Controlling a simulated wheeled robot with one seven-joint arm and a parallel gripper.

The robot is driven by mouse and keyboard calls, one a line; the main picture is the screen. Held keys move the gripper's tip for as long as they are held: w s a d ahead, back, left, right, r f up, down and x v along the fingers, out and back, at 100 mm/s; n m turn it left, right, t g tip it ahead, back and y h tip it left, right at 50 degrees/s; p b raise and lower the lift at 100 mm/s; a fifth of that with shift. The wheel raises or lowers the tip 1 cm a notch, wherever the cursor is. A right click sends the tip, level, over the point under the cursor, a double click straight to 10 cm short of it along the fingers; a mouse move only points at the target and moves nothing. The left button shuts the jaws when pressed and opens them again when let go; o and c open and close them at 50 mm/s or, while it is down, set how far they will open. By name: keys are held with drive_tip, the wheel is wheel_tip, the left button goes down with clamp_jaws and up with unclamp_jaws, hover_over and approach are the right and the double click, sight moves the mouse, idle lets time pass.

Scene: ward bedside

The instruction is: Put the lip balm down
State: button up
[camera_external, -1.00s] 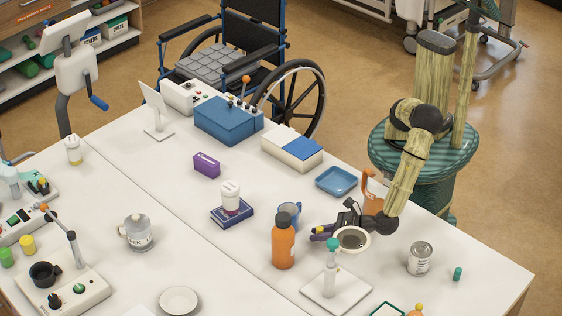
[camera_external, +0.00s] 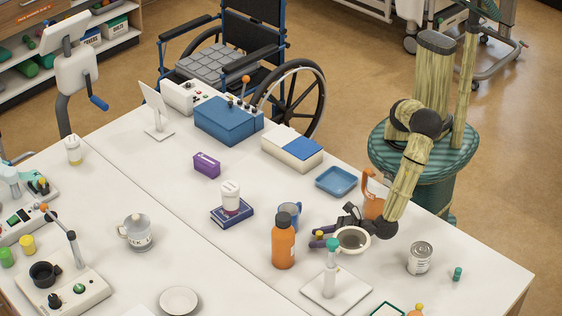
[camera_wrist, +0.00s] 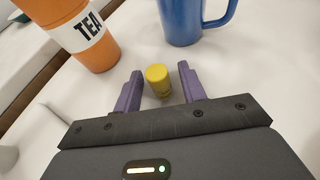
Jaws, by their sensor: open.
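A small yellow cylinder (camera_wrist: 158,79), which I take for the lip balm, stands between my fingertips in the wrist view. It looks upright on the white table, with a visible gap to the purple fingers on each side. In the external view only a small yellow bit of the lip balm (camera_external: 319,233) shows at the fingertips. My gripper (camera_wrist: 158,84) is open around the lip balm and low over the table. In the external view my gripper (camera_external: 322,238) is just right of the orange bottle.
The orange bottle (camera_external: 283,243), labelled TEA in the wrist view (camera_wrist: 77,38), and a blue mug (camera_external: 290,213) stand close ahead of the fingers. A white bowl-like vessel (camera_external: 352,240) and a teal-topped stand (camera_external: 331,275) are beside my gripper. A can (camera_external: 420,258) stands further right.

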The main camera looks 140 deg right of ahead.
drive_tip(key=v, duration=1.2)
drive_tip(key=shift+d, duration=0.1)
